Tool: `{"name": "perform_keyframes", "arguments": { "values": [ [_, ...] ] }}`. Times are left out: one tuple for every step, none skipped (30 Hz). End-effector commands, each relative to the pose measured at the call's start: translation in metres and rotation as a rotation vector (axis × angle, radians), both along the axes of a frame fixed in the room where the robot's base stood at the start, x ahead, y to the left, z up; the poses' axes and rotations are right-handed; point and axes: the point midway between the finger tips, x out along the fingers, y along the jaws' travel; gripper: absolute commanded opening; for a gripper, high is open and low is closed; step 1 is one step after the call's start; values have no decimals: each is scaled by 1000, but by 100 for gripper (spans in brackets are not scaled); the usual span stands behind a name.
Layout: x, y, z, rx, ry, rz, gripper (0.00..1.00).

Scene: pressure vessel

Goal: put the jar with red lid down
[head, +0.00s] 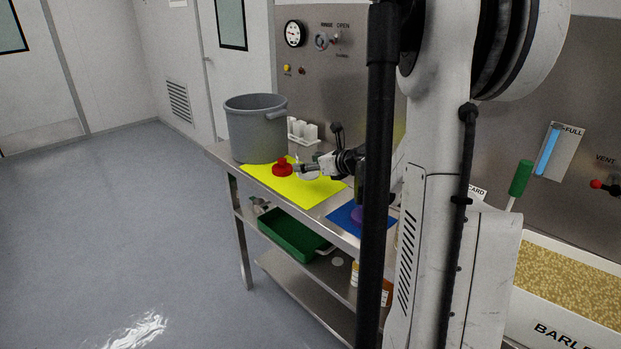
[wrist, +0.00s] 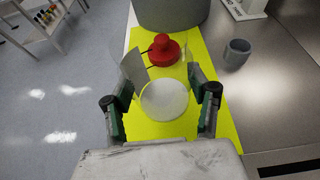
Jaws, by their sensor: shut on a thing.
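My gripper (wrist: 163,88) is shut around a clear, hard-to-see body, which I take to be the jar. A round white patch (wrist: 164,100) shows between the fingers and may be its contents or base. The red lid (wrist: 162,50), with a knob on top, shows just beyond the fingertips. It also shows in the head view (head: 283,168), left of the gripper. The frames do not show clearly whether the lid sits on the jar. A yellow mat (wrist: 218,132) lies below. I cannot tell whether the jar touches it.
A grey bucket (head: 257,130) stands behind the mat, close to the red lid. A grey cup (wrist: 237,54) stands on the bare steel to the right. A blue mat (head: 345,220) lies nearer, with a purple object on it. A green tray (head: 290,236) is on the lower shelf.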

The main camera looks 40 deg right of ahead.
Motion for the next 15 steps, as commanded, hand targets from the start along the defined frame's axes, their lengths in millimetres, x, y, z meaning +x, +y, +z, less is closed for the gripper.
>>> {"name": "perform_keyframes", "arguments": {
  "values": [
    [-1, -4, -2, 0, 0, -1, 25],
    [-1, -5, -3, 0, 0, -1, 25],
    [-1, -6, -4, 0, 0, 0, 25],
    [-1, -6, -5, 0, 0, 0, 25],
    [-1, -6, -7, 0, 0, 0, 25],
    [-1, -6, -10, 0, 0, 0, 25],
    [-1, -6, -13, 0, 0, 0, 25],
    [-1, -6, -17, 0, 0, 0, 25],
    [-1, -6, -22, 0, 0, 0, 25],
    [-1, -6, -27, 0, 0, 0, 25],
    [-1, -6, -31, 0, 0, 0, 25],
    [-1, -6, -37, 0, 0, 0, 25],
    [-1, -6, -40, 0, 0, 0, 25],
    [-1, -6, -43, 0, 0, 0, 25],
    [-1, -6, -44, 0, 0, 0, 25]
  ]
}}
